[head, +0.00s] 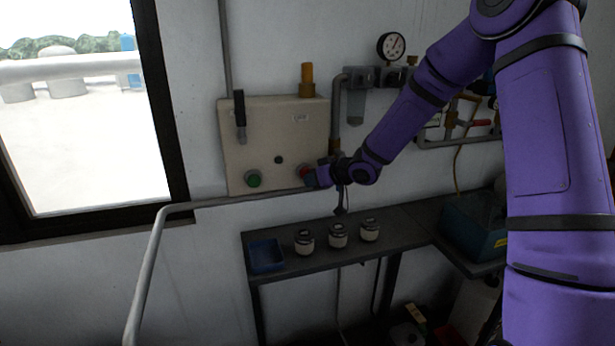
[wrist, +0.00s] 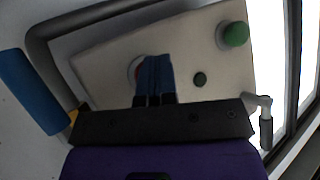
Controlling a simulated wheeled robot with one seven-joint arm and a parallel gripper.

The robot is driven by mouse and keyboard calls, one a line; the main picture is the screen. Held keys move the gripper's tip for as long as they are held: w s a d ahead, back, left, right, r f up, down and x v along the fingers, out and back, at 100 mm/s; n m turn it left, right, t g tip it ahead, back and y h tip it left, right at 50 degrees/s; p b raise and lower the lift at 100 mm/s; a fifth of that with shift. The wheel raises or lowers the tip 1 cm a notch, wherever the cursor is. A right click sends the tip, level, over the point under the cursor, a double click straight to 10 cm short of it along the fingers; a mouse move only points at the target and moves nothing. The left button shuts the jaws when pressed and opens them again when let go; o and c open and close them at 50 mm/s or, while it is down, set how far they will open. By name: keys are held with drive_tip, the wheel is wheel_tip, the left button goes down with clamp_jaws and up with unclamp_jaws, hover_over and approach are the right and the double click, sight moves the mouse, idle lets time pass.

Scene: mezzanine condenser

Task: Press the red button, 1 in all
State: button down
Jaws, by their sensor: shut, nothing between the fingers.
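The red button (head: 303,170) is on the lower right of the beige control panel (head: 270,130) on the wall. In the head view its right part is hidden by my gripper. In the wrist view only a sliver of the red button (wrist: 137,70) shows behind the fingers. My gripper (head: 309,179) is shut and empty, its fingertips right at the red button. The closed blue fingers also show in the wrist view (wrist: 156,68), overlapping the button. I cannot tell whether they touch it or whether it is pushed in.
A green button (head: 253,179), a small dark button (head: 278,160) and a lever (head: 240,117) are on the same panel. A grey rail (head: 215,202) runs just below it. A shelf (head: 310,262) underneath holds a blue tray (head: 266,256) and several jars (head: 338,236).

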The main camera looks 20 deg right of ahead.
idle(0.5)
drive_tip(key=shift+s, duration=0.9)
drive_tip(key=shift+s, duration=2.5)
